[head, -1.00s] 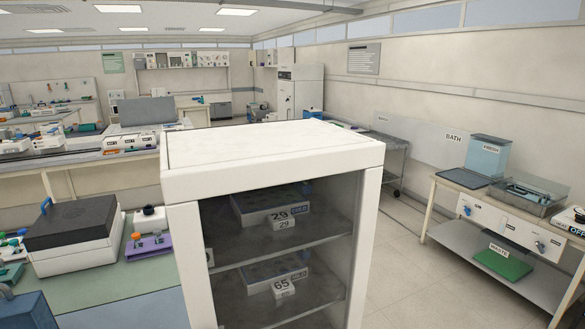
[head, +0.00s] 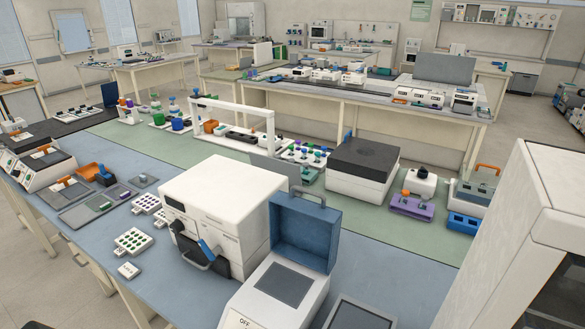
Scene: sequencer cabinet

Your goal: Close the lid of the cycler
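A white device (head: 254,319) with a raised blue lid (head: 309,233) stands at the front of the bench and looks like the cycler. The lid stands up at its back edge, with a grey handle on top. A dark flat plate (head: 281,285) shows on the device's top. Neither of my grippers is in view.
A white boxy instrument (head: 227,205) with a blue lever stands close on the left. A white box with a dark lid (head: 363,160) stands behind. A tall white cabinet (head: 505,235) is at the right. Blue bench top (head: 185,285) is clear at front left.

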